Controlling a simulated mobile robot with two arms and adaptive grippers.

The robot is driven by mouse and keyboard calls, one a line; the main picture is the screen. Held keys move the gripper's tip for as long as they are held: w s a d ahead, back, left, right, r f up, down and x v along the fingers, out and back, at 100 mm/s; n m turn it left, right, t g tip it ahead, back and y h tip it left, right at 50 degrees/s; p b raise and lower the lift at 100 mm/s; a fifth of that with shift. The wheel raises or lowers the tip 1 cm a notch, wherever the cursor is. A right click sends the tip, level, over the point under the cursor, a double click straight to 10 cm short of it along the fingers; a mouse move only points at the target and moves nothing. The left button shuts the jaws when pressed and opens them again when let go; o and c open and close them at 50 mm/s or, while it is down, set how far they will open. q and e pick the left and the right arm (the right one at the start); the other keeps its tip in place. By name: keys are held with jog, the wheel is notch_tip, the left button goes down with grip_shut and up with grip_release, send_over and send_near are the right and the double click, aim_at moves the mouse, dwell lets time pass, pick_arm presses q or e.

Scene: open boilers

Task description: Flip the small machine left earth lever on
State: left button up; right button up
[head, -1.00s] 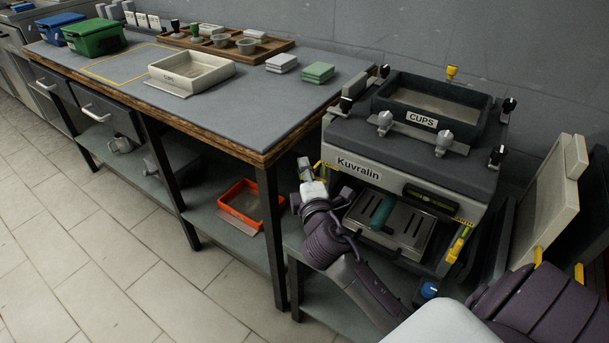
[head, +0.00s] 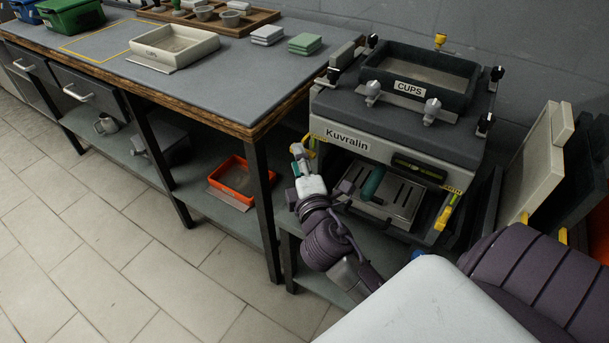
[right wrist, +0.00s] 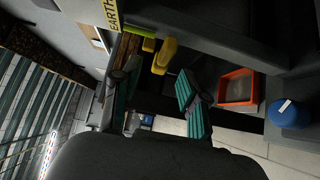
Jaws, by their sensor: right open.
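The small machine (head: 346,190), labelled Kuvralin, stands at the right in the head view. Its left earth lever (head: 311,143) is a small yellow part on its left front edge, partly hidden by my right gripper (head: 297,160). In the right wrist view the yellow lever (right wrist: 163,57) shows by the yellow EARTH label (right wrist: 112,15). The open fingers of my right gripper (right wrist: 160,95) are on either side of the lever's line, a little short of it; I cannot tell any contact. My left gripper is not in view.
A second yellow lever (head: 447,211) is on the machine's right front edge. A CUPS tray (head: 420,76) sits on top. The workbench (head: 222,72) is close on the left, with an orange tray (head: 238,181) on its lower shelf. A cream panel (head: 538,165) leans at the right.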

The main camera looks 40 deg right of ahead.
jog(key=v, duration=0.5)
jog(key=shift+s+a, duration=0.1)
jog(key=shift+s, duration=0.3)
